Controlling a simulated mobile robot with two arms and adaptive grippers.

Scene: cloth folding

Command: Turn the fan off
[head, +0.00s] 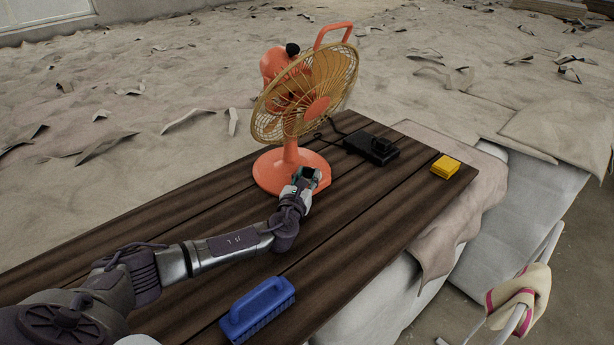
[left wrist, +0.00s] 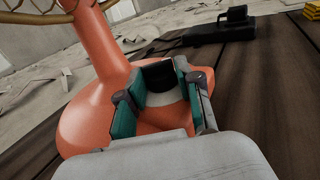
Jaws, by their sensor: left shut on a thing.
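The orange fan (head: 289,157) with a tan wire cage stands upright on the dark wooden table (head: 395,215). My left gripper (head: 309,176) is low at the front right edge of the fan's round base. In the left wrist view the orange base (left wrist: 85,120) and stem are close in front of my fingers (left wrist: 160,85). A black part (left wrist: 159,75) on a pale plate, which looks like the fan's switch, lies between the teal finger pads. My left gripper is shut on it; the exact contact is partly hidden. My right gripper is out of view.
A black box (head: 371,148) with a cable sits right of the fan. A yellow block (head: 445,167) lies near the right table edge. A blue brush (head: 258,309) lies at the near edge. The tabletop between brush and box is clear.

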